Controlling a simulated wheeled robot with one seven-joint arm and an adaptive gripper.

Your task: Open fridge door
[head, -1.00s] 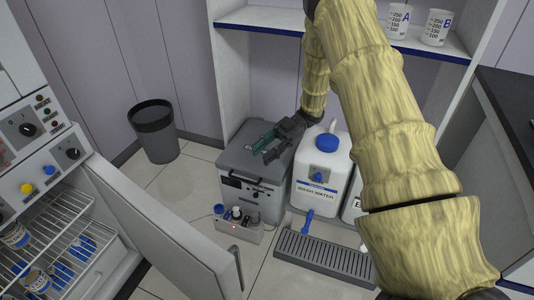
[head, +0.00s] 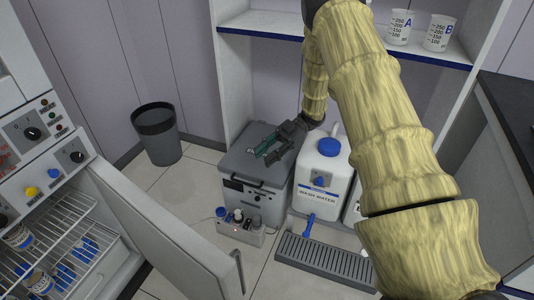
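The fridge (head: 100,279) stands at the left, with wire shelves and labelled jars inside. Its white door (head: 165,238) is swung wide open towards the middle of the view, and its grey handle (head: 239,270) shows at the free edge. My gripper (head: 264,152) is over the lid of a grey box, well beyond the door and apart from the handle. Its fingers look spread, with teal on one of them, and nothing shows between them. Whether the fingers touch the lid is unclear.
The grey box (head: 255,203) stands on the floor beside a WASH WATER canister (head: 322,190). A small bottle rack (head: 240,233) and a drain tray (head: 325,262) lie in front. A dark bin (head: 157,132) stands behind. Tiled floor is free between bin and door.

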